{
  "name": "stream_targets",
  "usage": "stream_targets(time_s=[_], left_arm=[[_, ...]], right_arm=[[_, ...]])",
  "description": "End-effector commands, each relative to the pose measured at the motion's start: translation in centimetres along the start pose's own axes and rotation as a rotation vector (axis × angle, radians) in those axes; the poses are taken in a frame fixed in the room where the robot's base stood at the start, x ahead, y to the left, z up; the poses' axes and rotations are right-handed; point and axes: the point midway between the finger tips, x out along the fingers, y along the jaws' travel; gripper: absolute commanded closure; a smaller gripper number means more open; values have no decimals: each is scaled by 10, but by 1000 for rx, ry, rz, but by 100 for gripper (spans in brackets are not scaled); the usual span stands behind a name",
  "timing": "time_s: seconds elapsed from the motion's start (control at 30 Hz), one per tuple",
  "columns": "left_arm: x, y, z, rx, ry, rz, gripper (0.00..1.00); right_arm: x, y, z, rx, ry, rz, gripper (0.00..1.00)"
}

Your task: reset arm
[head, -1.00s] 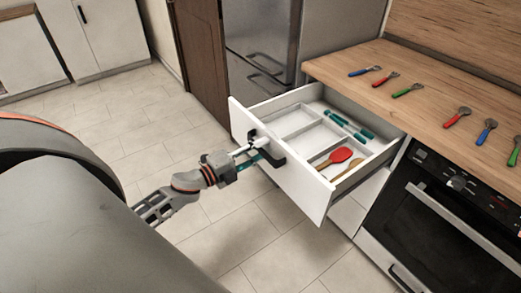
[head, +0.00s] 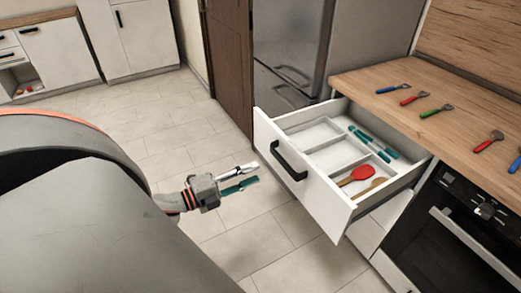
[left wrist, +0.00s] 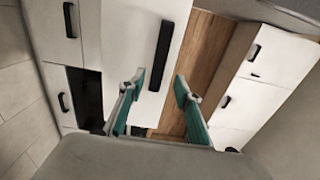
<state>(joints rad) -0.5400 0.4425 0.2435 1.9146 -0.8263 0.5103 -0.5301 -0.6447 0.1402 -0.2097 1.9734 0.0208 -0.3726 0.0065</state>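My left gripper (head: 254,174) is open and empty, with teal pads on its fingers. It is in the air to the left of the pulled-out drawer (head: 318,194), apart from its black handle (head: 289,160). In the left wrist view the two fingers (left wrist: 158,80) are spread apart with nothing between them. The drawer's handle (left wrist: 159,55) shows beyond them. My right gripper is not in view.
The drawer holds a tray (head: 325,133) with a red spatula (head: 357,175), a wooden utensil (head: 369,187) and teal-handled items (head: 372,143). Several coloured-handled utensils lie on the wooden counter (head: 372,82). An oven (head: 450,235) stands right of the drawer. The tiled floor (head: 210,140) is clear.

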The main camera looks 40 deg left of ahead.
Motion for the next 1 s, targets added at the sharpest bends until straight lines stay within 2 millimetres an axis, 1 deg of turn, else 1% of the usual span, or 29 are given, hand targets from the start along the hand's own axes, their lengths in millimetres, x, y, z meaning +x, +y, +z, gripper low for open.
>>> stream_targets(time_s=[0.13,0.63,0.73,0.77,0.87,0.97,1.0], left_arm=[[-5,0,0,1,0,0,67],[-4,0,0,0,0,0,67],[-4,4,-3,-34,-15,4,67],[-4,8,-5,-65,-26,6,67],[-4,30,-18,-246,-100,29,67],[-7,70,-47,-537,-214,86,67],[-10,90,-64,-668,-264,119,67]], right_arm=[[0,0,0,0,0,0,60],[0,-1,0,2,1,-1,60],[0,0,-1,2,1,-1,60],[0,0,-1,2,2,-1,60],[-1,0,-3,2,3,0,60],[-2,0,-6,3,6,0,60],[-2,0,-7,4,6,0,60]])
